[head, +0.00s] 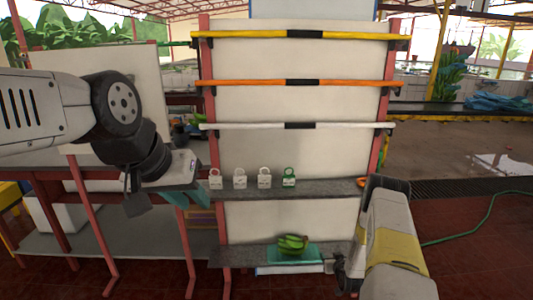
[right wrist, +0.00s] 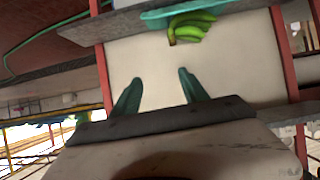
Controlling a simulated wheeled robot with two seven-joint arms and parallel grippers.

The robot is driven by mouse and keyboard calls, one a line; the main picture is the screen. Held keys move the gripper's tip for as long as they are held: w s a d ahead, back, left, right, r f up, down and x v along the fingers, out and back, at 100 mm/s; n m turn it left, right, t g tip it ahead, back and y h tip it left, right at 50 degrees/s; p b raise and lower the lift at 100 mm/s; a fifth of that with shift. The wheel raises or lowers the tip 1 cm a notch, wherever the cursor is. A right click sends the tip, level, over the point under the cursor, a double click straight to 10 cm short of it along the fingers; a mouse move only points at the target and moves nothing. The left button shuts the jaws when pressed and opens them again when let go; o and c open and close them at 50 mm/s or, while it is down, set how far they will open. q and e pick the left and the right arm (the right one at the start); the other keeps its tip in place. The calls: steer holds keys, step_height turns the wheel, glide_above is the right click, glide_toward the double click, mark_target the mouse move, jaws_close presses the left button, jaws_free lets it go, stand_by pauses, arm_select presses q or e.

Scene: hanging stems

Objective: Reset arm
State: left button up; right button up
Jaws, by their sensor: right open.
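My left gripper (head: 136,198) is at the left, in front of the rack's left side. It is seen from the side and its finger gap does not show. My right gripper (head: 345,275) is low at the right, beside the lower shelf. In the right wrist view its two teal fingers (right wrist: 158,88) are spread apart with nothing between them. A green banana bunch (head: 291,243) lies on a teal tray (head: 310,255) on the lower shelf. The bunch also shows in the right wrist view (right wrist: 192,25), beyond the fingers and apart from them.
A rack with red posts holds a yellow bar (head: 350,35), an orange bar (head: 350,83) and a white bar (head: 350,126). Several padlock-shaped pieces, white (head: 240,181) and green (head: 289,180), stand on the middle shelf (head: 325,188). A green hose (head: 470,232) lies on the open floor at right.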

steer(key=w+a+r+g, duration=0.1)
steer(key=w+r, duration=0.1)
steer(key=r, duration=1.2)
steer(key=w+r+g, duration=0.1)
steer(key=w+r, duration=0.1)
steer(key=r, duration=1.3)
steer(key=s+a+r+g, duration=0.1)
steer(key=s+a+r, duration=0.15)
steer(key=r, duration=0.35)
steer(key=s+a+r, duration=0.1)
steer(key=s+r, duration=0.3)
steer(key=r, duration=0.2)
steer(key=s+a+r+g, duration=0.1)
steer(key=s+a+r, duration=0.3)
steer(key=s+r, duration=0.85)
steer(key=s+a+g+y, duration=0.1)
steer(key=s+a, duration=0.1)
steer(key=s, duration=0.8)
steer(key=s+a+r+g+y, duration=0.1)
steer(key=s+a, duration=0.1)
steer(key=s, duration=0.9)
steer(key=shift+a, duration=0.25)
